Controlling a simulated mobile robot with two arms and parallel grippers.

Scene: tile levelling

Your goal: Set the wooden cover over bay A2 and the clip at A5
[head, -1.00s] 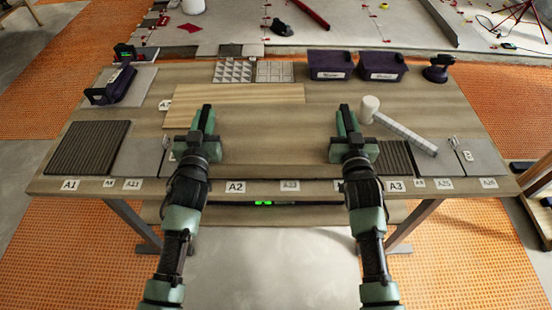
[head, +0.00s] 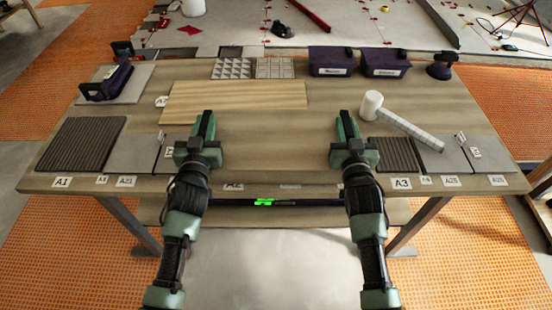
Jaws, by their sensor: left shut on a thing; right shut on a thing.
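My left gripper (head: 203,140) and my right gripper (head: 348,140) are both shut, on the left and right ends of a wooden cover (head: 272,155). The cover spans between them at the front middle of the table, and its brown wood blends with the tabletop. It partly hides the label A2 (head: 232,187). Whether it touches the table I cannot tell. A small dark clip-like piece (head: 160,145) lies left of my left gripper, and a similar one (head: 462,137) lies at the right. I cannot read a label A5 clearly.
A light board (head: 238,101) lies behind the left gripper. A white-headed mallet (head: 405,124) lies beside the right gripper. Ribbed dark mats lie at A1 (head: 82,145) and A3 (head: 395,156). Purple bins (head: 330,62) and patterned tiles (head: 232,68) stand at the back.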

